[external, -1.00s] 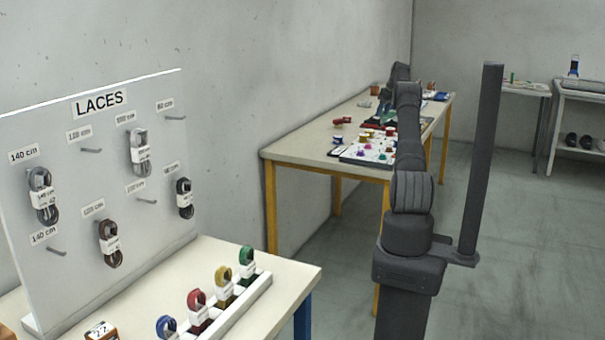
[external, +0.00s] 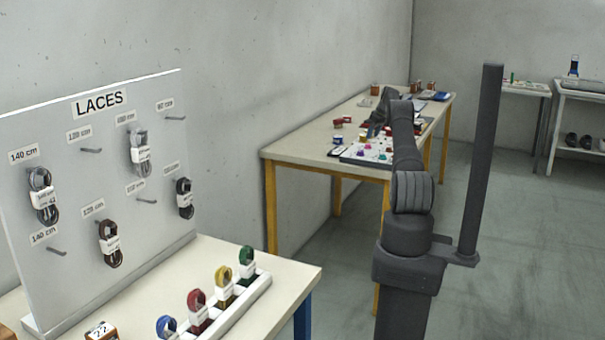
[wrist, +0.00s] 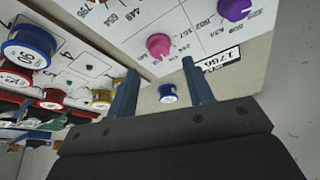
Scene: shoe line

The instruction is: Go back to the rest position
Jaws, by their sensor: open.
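My gripper (wrist: 160,95) shows in the wrist view with its two blue-grey fingers apart and nothing between them that it holds. A small blue spool (wrist: 168,93) shows beyond the gap between the fingers, apart from them. In the external view my arm reaches over the far table (external: 315,140); the gripper's fingertips are too small to make out there. A white board with numbers (wrist: 150,22) carries a pink knob (wrist: 159,46) and a purple knob (wrist: 234,9).
In the wrist view a large blue spool (wrist: 30,47) and a red spool (wrist: 52,98) are at left. A laces panel (external: 75,130) stands on the near table, with a white rack (external: 235,305) of coloured laces. A dark post (external: 482,160) rises beside my arm.

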